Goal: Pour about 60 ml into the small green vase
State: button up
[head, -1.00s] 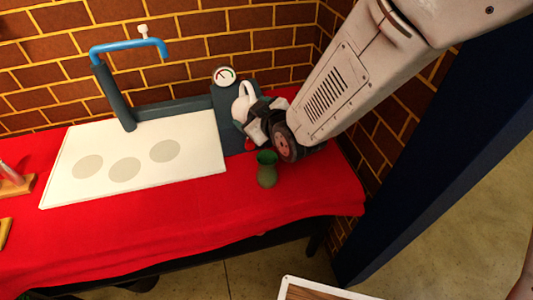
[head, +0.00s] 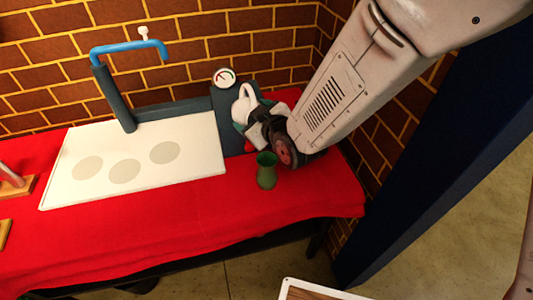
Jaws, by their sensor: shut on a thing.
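The small green vase (head: 266,171) stands upright on the red cloth, just right of the white board's front corner. Its dark open mouth faces up. My gripper (head: 253,117) is behind the vase, up and to its left, and is shut on a white jug (head: 243,102) with a looped handle. The jug's lower part is largely hidden by the gripper, so its tilt and spout are unclear. No liquid stream is visible. I cannot see the level inside the vase.
A white board (head: 135,160) with grey round spots lies left, under a blue tap-like pipe (head: 128,47) on a dark post. A round gauge (head: 224,77) stands behind the jug. The red cloth (head: 180,220) is clear in front. A brick wall closes the back.

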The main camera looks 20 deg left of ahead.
jog(key=shift+s+d+f+y, duration=0.1)
jog(key=shift+y, duration=0.2)
dwell(0.4)
jog(key=shift+f+b, duration=0.1)
jog(key=shift+b, duration=0.3)
